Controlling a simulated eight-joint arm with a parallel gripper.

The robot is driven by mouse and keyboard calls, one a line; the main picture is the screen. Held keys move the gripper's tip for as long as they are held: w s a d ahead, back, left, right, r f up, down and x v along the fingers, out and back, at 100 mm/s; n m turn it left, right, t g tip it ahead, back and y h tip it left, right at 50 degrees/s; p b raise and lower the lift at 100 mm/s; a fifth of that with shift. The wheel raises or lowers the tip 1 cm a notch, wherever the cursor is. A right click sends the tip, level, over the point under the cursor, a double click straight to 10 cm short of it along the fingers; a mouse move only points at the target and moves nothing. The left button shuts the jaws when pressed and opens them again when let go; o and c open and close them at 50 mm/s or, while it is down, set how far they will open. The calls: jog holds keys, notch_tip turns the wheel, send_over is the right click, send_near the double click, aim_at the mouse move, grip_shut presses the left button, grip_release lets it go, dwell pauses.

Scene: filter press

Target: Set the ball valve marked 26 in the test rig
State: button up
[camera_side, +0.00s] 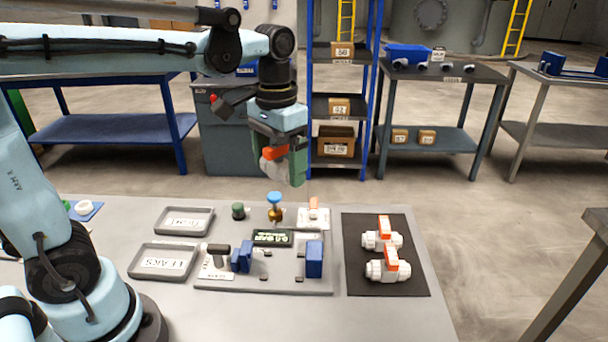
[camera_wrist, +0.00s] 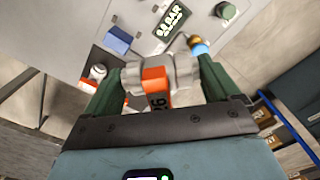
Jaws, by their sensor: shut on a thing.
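My gripper (camera_side: 283,165) is shut on a white ball valve (camera_side: 268,168) with an orange handle, held in the air above the table. In the wrist view the valve (camera_wrist: 185,75) lies crosswise between the green fingers of my gripper (camera_wrist: 158,82), and its orange handle bears the number 26. The test rig (camera_side: 290,284) is a grey plate on the table, below the gripper. It has two blue blocks (camera_side: 241,257) (camera_side: 314,258) with an open gap between them, and a dark display (camera_side: 272,238) behind. A blue block (camera_wrist: 118,40) and the display (camera_wrist: 172,20) show in the wrist view.
Two similar valves (camera_side: 380,238) (camera_side: 388,268) sit on a black mat (camera_side: 365,285) right of the rig. Two grey trays (camera_side: 184,220) (camera_side: 163,261) lie to the left, the nearer labelled LEAKS. A blue-topped brass fitting (camera_side: 274,205) stands upright behind the display.

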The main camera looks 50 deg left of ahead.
jog(key=shift+s+a, duration=0.1)
jog(key=shift+s, duration=0.4)
jog(key=w+d+n, duration=0.3)
jog(key=w+n, duration=0.1)
jog(key=w, duration=0.7)
jog(key=n, duration=0.5)
send_over(375, 223)
notch_tip(375, 223, down, 8)
jog(key=shift+r, duration=0.25)
jog(key=shift+f, duration=4.8)
jog(key=shift+f, duration=0.15)
